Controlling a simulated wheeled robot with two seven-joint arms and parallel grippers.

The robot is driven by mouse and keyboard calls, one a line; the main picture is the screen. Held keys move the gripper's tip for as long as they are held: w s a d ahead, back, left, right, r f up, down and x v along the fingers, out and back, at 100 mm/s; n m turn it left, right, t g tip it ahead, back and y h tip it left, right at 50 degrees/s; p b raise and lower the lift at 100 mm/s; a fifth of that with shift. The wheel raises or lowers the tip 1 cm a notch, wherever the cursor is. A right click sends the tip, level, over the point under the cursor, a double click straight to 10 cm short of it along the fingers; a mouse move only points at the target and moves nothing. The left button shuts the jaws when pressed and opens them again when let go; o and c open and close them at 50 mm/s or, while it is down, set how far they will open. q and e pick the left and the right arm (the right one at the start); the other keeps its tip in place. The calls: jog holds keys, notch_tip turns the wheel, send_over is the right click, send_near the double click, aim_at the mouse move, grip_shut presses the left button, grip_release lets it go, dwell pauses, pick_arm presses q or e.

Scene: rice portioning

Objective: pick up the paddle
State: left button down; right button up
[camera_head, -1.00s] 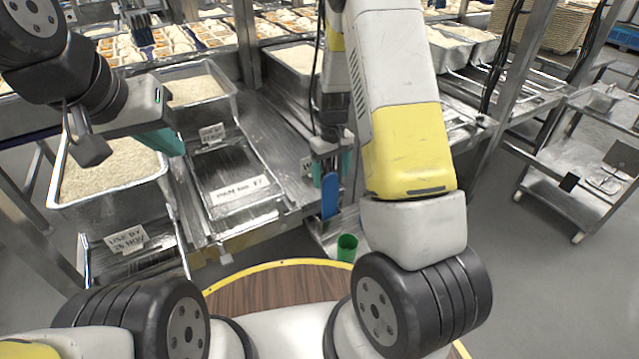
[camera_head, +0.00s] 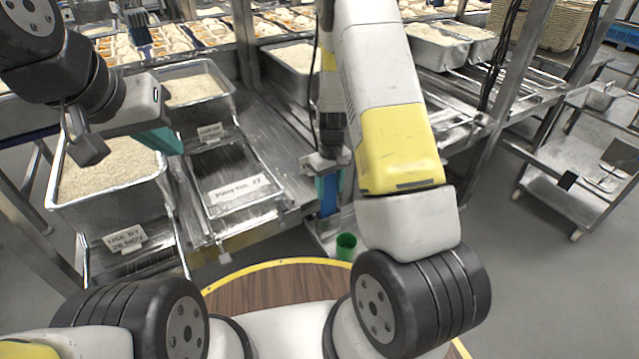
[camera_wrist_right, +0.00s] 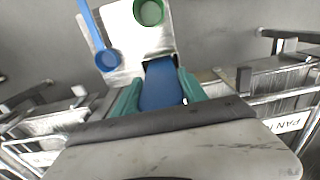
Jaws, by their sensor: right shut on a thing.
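The blue paddle (camera_head: 329,204) stands roughly upright at the front of the steel bench, left of my right forearm. My right gripper (camera_head: 328,184) is over it with its teal fingers either side. In the right wrist view the paddle's broad blue part (camera_wrist_right: 160,86) lies between the teal fingers (camera_wrist_right: 158,92), which are shut on it. Its lower end is hidden in the head view. My left gripper (camera_head: 162,140) hangs near the rice tub at the left, with teal finger surfaces showing; its opening is not clear.
A green cup (camera_head: 346,246) and a blue long-handled scoop (camera_wrist_right: 108,60) are close to the paddle. A rice tub (camera_head: 60,200) stands at the left, with a labelled steel pan (camera_head: 275,190) beside it. A steel cart (camera_head: 545,185) stands at the right.

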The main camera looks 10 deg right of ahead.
jog(key=shift+c, duration=0.2)
notch_tip(320, 180, up, 18)
dwell(0.6)
jog(key=shift+s, duration=0.1)
dwell(0.6)
